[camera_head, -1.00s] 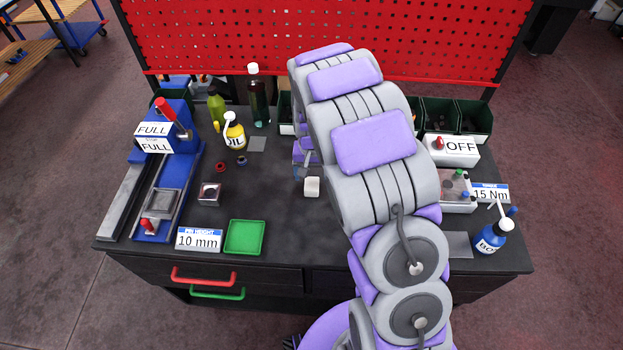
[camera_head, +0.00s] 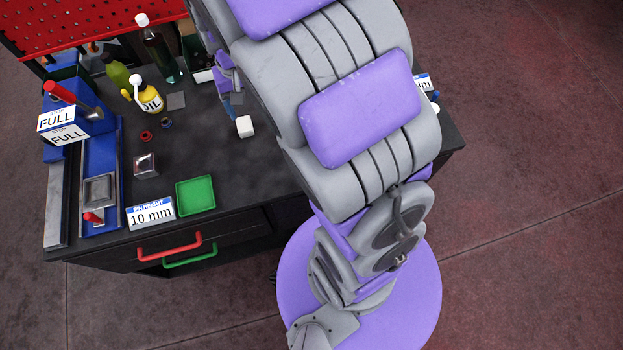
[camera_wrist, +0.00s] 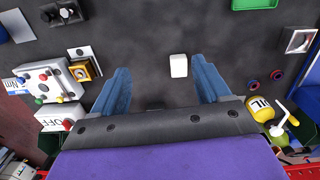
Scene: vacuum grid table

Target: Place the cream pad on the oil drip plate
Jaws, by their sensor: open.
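The cream pad (camera_head: 244,126) is a small off-white block on the dark tabletop, just in front of my gripper. It also shows in the wrist view (camera_wrist: 178,66), between the fingers in the picture and nearer the right one. My gripper (camera_wrist: 160,65) has its two blue fingers wide apart and holds nothing. I cannot tell its height above the table. In the head view it is mostly hidden behind my arm. A thin grey square plate (camera_head: 176,101), apparently the oil drip plate, lies bare beside the yellow oil bottle (camera_head: 150,97). I cannot make it out in the wrist view.
A red ring (camera_head: 146,135) and a dark blue ring (camera_head: 167,123) lie left of the pad. A green tray (camera_head: 195,195) is near the front edge. Tall bottles (camera_head: 160,55) stand at the back. Another grey plate (camera_wrist: 17,25) shows in the wrist view.

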